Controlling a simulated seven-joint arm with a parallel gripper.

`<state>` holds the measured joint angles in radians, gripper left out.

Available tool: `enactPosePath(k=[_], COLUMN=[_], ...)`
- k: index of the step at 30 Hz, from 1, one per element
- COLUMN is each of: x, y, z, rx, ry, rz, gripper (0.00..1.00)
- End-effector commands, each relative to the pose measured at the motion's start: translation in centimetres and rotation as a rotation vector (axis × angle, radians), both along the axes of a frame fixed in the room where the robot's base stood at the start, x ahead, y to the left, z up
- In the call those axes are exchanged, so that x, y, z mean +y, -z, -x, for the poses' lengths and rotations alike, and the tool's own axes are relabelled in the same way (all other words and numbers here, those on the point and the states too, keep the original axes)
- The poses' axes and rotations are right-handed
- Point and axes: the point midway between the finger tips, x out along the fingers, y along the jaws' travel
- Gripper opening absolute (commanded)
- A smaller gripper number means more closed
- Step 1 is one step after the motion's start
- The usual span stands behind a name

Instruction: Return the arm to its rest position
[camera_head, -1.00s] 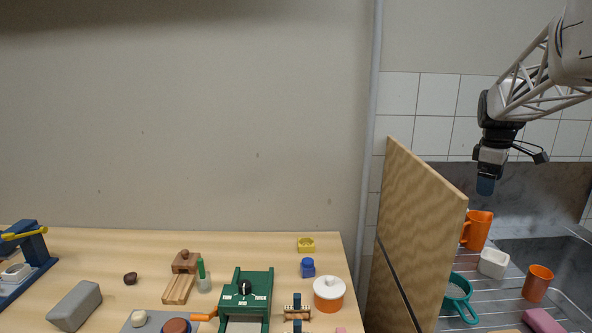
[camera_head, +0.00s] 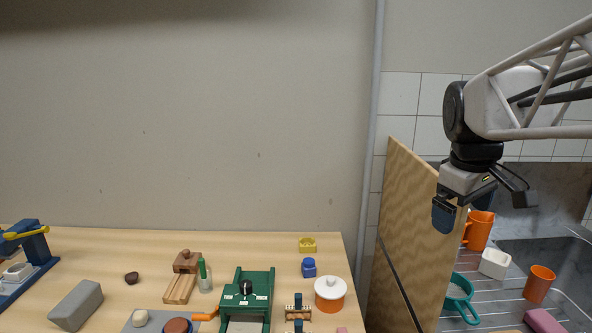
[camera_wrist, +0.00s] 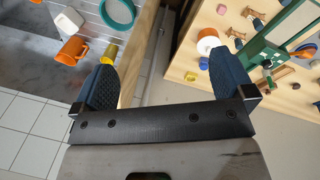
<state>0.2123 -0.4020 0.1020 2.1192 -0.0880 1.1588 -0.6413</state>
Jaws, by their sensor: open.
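In the head view my gripper (camera_head: 445,215) hangs in the air at the right, fingers pointing down, in front of the wooden partition (camera_head: 415,215). It touches nothing that I can see.
Left of the partition, the wooden table (camera_head: 100,250) carries a green press (camera_head: 246,290), a lidded orange pot (camera_head: 329,294) and a grey block (camera_head: 76,305).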

Motion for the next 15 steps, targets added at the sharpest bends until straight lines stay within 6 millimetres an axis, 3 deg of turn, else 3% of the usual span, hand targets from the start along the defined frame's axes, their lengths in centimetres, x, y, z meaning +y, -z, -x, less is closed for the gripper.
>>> enactPosePath(k=[9,15], x=[6.4,9.2], y=[7.5,12.1], z=[7.7,12.2], rx=[-0.068,-0.099], ry=[0.223,0.359], rz=[-0.089,-0.147], gripper=[1.0,1.0])
